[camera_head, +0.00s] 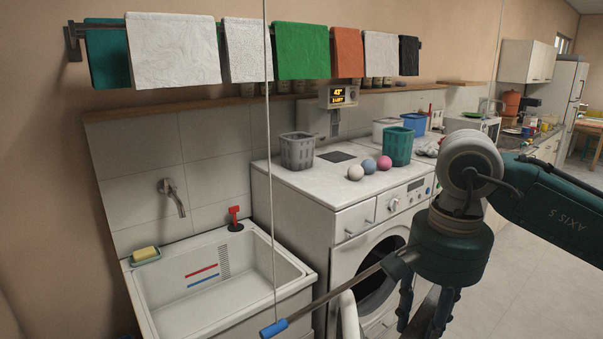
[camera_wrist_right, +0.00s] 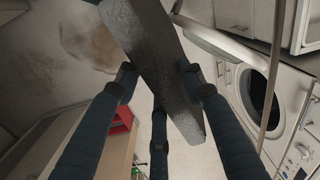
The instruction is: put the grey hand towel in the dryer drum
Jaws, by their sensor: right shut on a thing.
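My right gripper (camera_wrist_right: 165,85) is shut on the grey hand towel (camera_wrist_right: 150,45), which hangs between its dark fingers in the right wrist view. The machine's round dryer drum opening (camera_head: 378,280) is dark and partly hidden by my right arm. A round opening (camera_wrist_right: 258,92) also shows at the right of the wrist view, apart from the towel. My left gripper is not in view.
A white sink (camera_head: 225,290) stands left of the machine (camera_head: 330,205). A hanging cord (camera_head: 269,180) and a thin rod with a blue end (camera_head: 273,328) cross in front. Baskets and balls (camera_head: 369,166) sit on the machine. Several towels (camera_head: 300,50) hang above. Floor (camera_head: 520,285) is clear at right.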

